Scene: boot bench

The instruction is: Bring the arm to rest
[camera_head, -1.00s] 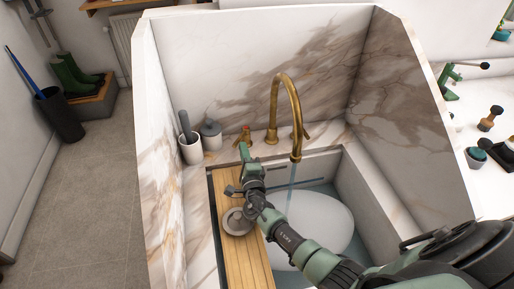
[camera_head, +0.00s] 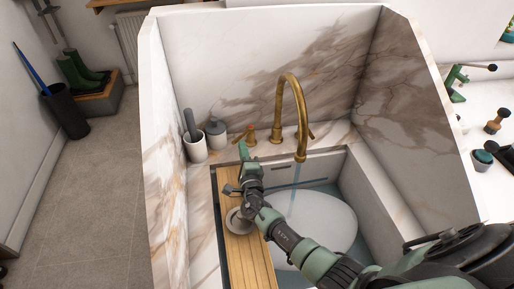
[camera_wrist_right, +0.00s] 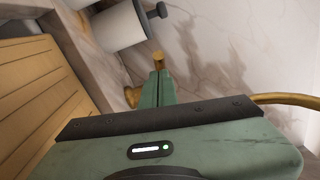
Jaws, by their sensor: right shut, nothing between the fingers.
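My right gripper (camera_head: 243,150) is shut and empty, reaching over the left part of the sink (camera_head: 372,195). Its fingertips are just in front of the brass tap handle with a red top (camera_head: 251,130). In the right wrist view the shut green fingers (camera_wrist_right: 158,88) point at a brass piece (camera_wrist_right: 158,60); I cannot tell whether they touch it. The curved brass faucet (camera_head: 281,92) stands behind the sink, with a thin bluish stream (camera_head: 293,188) below its spout. My left gripper is not in view.
A wooden board (camera_head: 252,270) lies across the sink's left side, with a round metal piece partly hidden by my arm. A large white round dish (camera_head: 325,225) is in the basin. A white cup (camera_head: 195,148) and grey jar (camera_head: 216,133) stand at the back left. High marble walls flank the sink.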

